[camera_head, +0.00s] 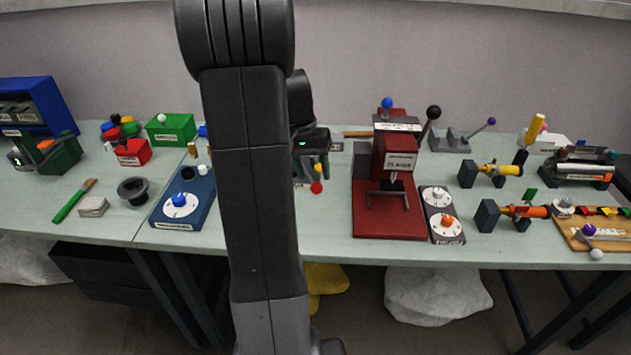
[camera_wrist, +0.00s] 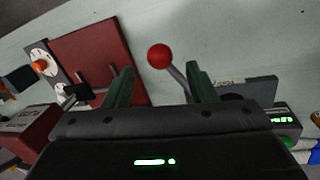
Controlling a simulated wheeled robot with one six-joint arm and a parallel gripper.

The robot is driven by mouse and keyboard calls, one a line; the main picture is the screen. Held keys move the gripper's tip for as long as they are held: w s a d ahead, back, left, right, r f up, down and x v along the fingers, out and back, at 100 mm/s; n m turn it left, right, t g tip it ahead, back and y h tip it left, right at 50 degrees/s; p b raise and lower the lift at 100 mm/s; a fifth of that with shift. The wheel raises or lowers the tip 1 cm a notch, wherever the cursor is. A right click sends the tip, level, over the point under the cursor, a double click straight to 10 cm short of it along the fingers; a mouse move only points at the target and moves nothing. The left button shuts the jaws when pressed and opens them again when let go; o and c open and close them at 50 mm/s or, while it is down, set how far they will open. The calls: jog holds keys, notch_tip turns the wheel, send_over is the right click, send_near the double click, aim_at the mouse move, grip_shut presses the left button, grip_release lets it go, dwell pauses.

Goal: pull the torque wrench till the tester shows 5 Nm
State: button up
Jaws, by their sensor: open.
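The wrench's handle appears to be the grey lever with a red ball (camera_wrist: 159,55) in the wrist view. The ball also shows in the head view (camera_head: 316,187), on the bench just right of my arm. My gripper (camera_wrist: 161,67) is open, its two green fingers on either side of the lever, with visible gaps. The ball sticks out past the fingertips. The lever's lower end is hidden by my gripper body. A small box with a green-lit display (camera_wrist: 282,120), perhaps the tester, is at the right of the wrist view; its digits are too small to read.
A red press (camera_head: 388,220) with a black-knobbed lever stands right of my gripper. A dial panel (camera_head: 441,215) is beside it. A blue box (camera_head: 183,200) with a dial is left of my arm. My arm hides the bench between. Bare bench lies in front of the red ball.

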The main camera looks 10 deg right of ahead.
aim_at(315, 183)
jog(key=shift+s+d+f, duration=0.1)
jog(key=shift+d+f, duration=0.1)
jog(key=shift+f, duration=0.85)
jog(key=shift+s+d+f, duration=0.1)
jog(key=shift+d+f, duration=0.1)
jog(key=shift+f, duration=0.85)
jog(key=shift+c, duration=0.4)
grip_shut()
